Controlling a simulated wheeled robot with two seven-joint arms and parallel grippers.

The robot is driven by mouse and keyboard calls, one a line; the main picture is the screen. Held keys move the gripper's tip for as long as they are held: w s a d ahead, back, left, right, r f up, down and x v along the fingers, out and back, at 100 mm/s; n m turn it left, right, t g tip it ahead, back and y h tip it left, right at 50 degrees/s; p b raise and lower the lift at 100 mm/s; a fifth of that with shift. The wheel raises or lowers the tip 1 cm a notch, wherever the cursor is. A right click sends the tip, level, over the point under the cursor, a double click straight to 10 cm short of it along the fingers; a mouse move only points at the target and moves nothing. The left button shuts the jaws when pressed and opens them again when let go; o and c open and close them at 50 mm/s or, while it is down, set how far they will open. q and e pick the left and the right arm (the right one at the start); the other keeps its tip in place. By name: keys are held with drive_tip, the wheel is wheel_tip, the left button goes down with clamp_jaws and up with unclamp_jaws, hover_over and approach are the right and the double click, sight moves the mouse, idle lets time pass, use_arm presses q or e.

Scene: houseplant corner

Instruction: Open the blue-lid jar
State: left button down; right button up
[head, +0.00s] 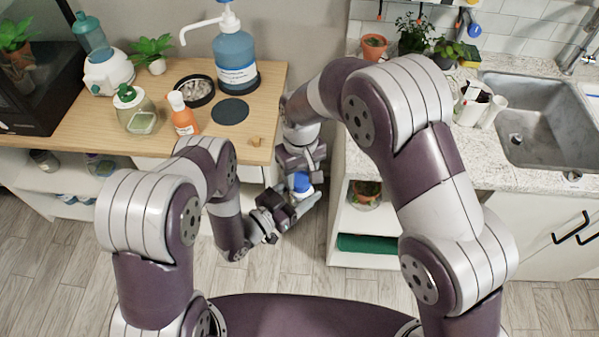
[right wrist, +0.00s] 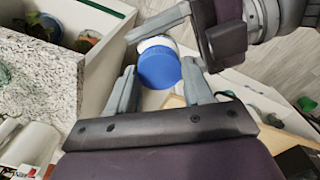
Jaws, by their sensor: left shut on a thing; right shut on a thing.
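The blue-lid jar (head: 301,184) is held in the air between my two grippers, in the gap between the wooden table and the sink counter. In the right wrist view its blue lid (right wrist: 158,70) faces the camera, with a strip of the white jar body (right wrist: 156,42) behind it. My right gripper (right wrist: 160,82) is shut on the lid, one finger on each side. My left gripper (head: 296,203) is shut on the jar body from the other side; its finger shows beside the jar in the right wrist view. Most of the body is hidden.
The wooden table (head: 75,125) at the left carries a blue pump bottle (head: 235,60), an orange bottle (head: 183,115) and a green-lidded jar (head: 135,110). A counter with a sink (head: 545,120) stands at the right, above a shelf with a potted plant (head: 366,192).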

use_arm(q)
drive_tip(key=shift+d, duration=0.15)
use_arm(e)
drive_tip(key=n, duration=0.4)
drive_tip(key=shift+a+r+n, duration=0.15)
drive_tip(key=shift+n, duration=0.15)
drive_tip(key=n, duration=0.3)
drive_tip(key=shift+n, duration=0.4)
drive_tip(key=n, duration=0.3)
drive_tip(key=shift+w+d+n, duration=0.1)
drive_tip(key=shift+d+n, duration=0.15)
drive_tip(key=shift+n, duration=0.15)
drive_tip(key=n, duration=0.3)
drive_tip(key=shift+w+d+n, duration=0.1)
drive_tip(key=shift+d+n, duration=0.1)
drive_tip(key=shift+n, duration=0.1)
drive_tip(key=shift+a, duration=0.15)
use_arm(q)
drive_tip(key=shift+a, duration=0.2)
